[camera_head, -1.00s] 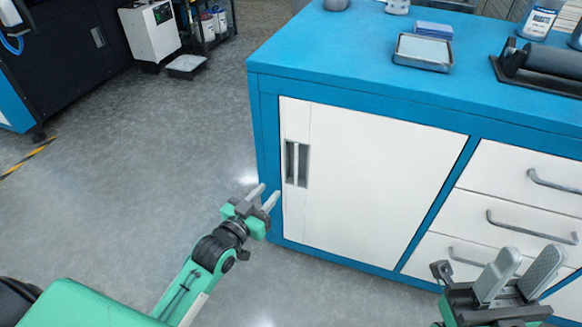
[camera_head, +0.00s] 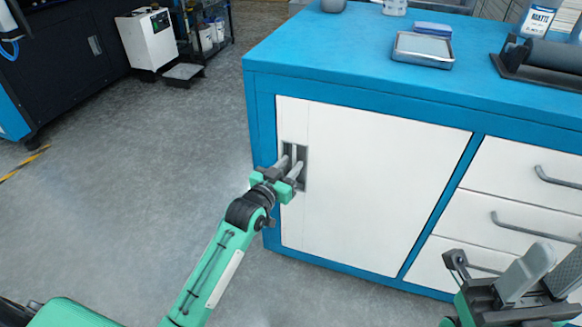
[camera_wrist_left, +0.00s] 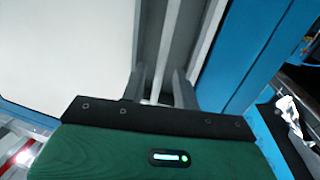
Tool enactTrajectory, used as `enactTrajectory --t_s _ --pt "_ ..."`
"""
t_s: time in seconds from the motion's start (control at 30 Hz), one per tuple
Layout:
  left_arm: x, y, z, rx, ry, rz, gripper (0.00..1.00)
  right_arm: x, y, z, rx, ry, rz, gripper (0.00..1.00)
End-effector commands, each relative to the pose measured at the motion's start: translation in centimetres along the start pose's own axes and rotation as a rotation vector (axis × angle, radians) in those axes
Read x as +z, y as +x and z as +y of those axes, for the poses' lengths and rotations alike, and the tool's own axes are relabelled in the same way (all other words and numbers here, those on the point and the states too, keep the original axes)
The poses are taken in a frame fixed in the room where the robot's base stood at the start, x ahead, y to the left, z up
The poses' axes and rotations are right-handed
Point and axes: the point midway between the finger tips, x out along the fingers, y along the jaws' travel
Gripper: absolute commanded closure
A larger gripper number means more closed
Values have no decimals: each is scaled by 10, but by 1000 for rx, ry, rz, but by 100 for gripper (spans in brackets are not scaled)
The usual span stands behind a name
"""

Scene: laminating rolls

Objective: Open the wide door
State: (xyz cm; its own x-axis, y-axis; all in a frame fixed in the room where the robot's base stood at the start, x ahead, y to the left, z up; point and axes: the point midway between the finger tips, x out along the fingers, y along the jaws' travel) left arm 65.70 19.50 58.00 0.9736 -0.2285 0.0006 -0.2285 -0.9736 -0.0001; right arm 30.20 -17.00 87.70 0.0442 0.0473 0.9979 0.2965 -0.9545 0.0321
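The wide white door (camera_head: 365,185) fills the left part of the blue cabinet's front and is shut. Its handle (camera_head: 300,155) is a vertical bar in a grey recess near the door's left edge. My left gripper (camera_head: 293,163) is at this recess. In the left wrist view, the handle bar (camera_wrist_left: 163,60) runs between the two fingers of the left gripper (camera_wrist_left: 160,88), which are apart with gaps beside the bar. Whether the fingertips touch the recess is unclear. My right gripper (camera_head: 546,268) is open and empty in front of the drawers.
White drawers (camera_head: 520,205) with grey bar handles are right of the door. The blue cabinet top (camera_head: 350,60) carries a metal tray (camera_head: 423,49) and a roller device (camera_head: 545,65).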

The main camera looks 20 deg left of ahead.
Motion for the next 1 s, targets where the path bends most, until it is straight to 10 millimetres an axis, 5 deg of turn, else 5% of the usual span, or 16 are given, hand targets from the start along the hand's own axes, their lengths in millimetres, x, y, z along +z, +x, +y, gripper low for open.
enactTrajectory --t_s 0.43,0.6,1.0 --pt "0 11 0 1 0 -1 69 -1 5 0 -2 -1 22 64" --pt "0 11 0 1 0 -1 99 -1 4 0 -2 -1 22 64" --pt "-2 7 2 -8 -2 -1 100 -1 8 0 -3 1 16 64"
